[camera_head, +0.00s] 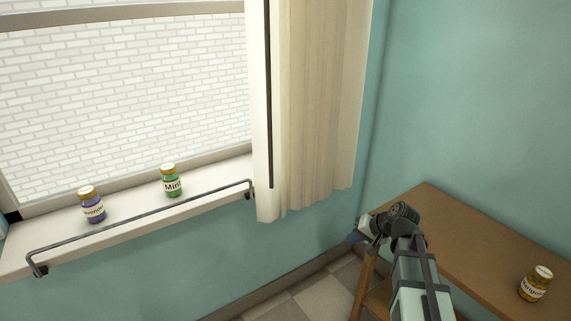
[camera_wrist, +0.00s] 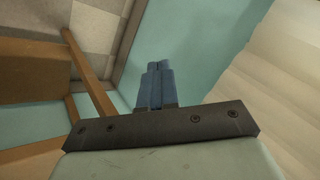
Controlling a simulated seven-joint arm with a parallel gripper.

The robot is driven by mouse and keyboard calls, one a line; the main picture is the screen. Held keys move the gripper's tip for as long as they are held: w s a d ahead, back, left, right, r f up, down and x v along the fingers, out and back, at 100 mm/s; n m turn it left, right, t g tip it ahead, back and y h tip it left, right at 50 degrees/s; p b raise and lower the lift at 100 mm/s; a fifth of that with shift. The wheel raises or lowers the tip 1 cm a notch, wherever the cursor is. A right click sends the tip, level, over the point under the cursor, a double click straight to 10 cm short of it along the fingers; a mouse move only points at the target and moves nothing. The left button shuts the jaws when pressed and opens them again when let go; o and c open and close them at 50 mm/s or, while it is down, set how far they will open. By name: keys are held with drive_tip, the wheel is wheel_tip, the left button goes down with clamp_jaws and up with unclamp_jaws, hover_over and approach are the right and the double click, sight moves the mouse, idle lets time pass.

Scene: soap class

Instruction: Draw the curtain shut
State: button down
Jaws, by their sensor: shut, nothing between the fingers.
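The cream curtain (camera_head: 318,110) hangs bunched in vertical folds at the right side of the window. A dark rod (camera_head: 269,100) hangs along its left edge. The window glass (camera_head: 120,100) left of the curtain is uncovered and shows a white brick wall. My gripper (camera_head: 354,238) is low, to the right of and below the curtain's bottom hem, apart from it. In the wrist view my gripper's blue fingers (camera_wrist: 158,68) are shut together with nothing between them. The curtain (camera_wrist: 295,85) fills the right side of that view.
A purple-labelled jar (camera_head: 92,207) and a green Mint jar (camera_head: 171,182) stand on the sill, behind a metal rail (camera_head: 150,213). A wooden table (camera_head: 475,250) with a yellow-labelled jar (camera_head: 535,284) is at right, beside my arm. The wall below the sill is clear.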

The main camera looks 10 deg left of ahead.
drive_tip(key=a+r+y, duration=0.4)
drive_tip(key=r+y, duration=0.1)
drive_tip(key=r, duration=0.7)
drive_tip(key=a+r+y, duration=0.5)
drive_tip(key=r+y, duration=0.1)
drive_tip(key=r, duration=0.7)
drive_tip(key=a+m, duration=0.1)
drive_tip(key=a, duration=1.2)
drive_tip(key=shift+w+f+g, duration=0.2)
drive_tip(key=shift+f+g, duration=0.1)
drive_tip(key=s+a, duration=5.6)
drive_tip(key=shift+a, duration=0.15)
drive_tip(key=shift+s, duration=0.1)
